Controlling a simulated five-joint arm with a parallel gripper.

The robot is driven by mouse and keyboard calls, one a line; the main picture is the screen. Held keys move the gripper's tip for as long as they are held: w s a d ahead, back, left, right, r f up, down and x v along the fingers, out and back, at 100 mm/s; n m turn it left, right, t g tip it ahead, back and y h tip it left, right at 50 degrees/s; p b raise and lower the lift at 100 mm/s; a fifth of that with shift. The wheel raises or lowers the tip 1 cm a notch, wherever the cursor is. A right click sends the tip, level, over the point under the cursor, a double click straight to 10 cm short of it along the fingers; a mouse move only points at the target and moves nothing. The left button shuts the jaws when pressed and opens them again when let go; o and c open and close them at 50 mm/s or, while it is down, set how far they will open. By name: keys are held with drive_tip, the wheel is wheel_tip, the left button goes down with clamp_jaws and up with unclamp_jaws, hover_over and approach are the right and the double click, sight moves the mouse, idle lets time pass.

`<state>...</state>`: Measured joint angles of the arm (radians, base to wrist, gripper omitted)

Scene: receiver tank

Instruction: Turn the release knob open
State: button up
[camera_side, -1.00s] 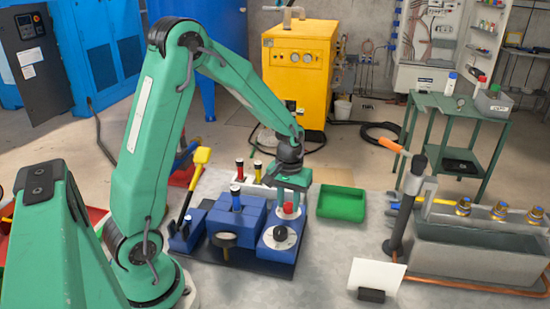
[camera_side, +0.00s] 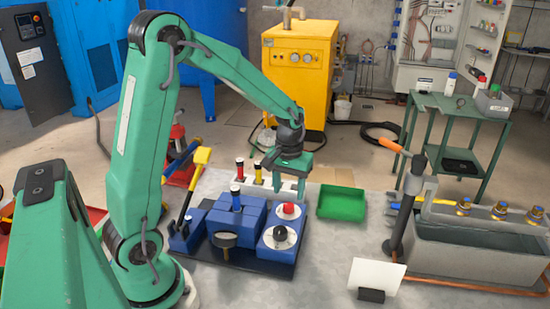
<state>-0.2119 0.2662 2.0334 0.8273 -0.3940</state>
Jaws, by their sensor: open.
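A blue block (camera_side: 268,257) on a dark base carries two round white plates. On the rear plate (camera_side: 301,218) stands a red knob (camera_side: 288,209). On the front plate (camera_side: 265,238) stands a black knob (camera_side: 281,233). The picture does not mark which is the release knob. My gripper (camera_side: 288,188) points down, open and empty, with its fingers apart. In the picture it is just above the red knob and clear of it; its exact depth is hard to tell.
A larger blue block (camera_side: 240,215) stands left of the knobs, with a yellow-headed lever (camera_side: 200,157) beyond it. A green tray (camera_side: 341,202) lies to the right. A grey tank (camera_side: 470,250) with brass fittings is farther right.

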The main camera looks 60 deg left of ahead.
sight(287, 206)
drive_tip(key=shift+r, duration=1.7)
drive_tip(key=s+d+r+m+t, duration=0.2)
drive_tip(key=s+d+r+m, duration=0.1)
drive_tip(key=s, duration=0.5)
drive_tip(key=s+d+r+m+t, duration=0.3)
drive_tip(key=s+d+r+m, duration=0.1)
drive_tip(key=s+r, duration=0.4)
drive_tip(key=shift+d, duration=0.65)
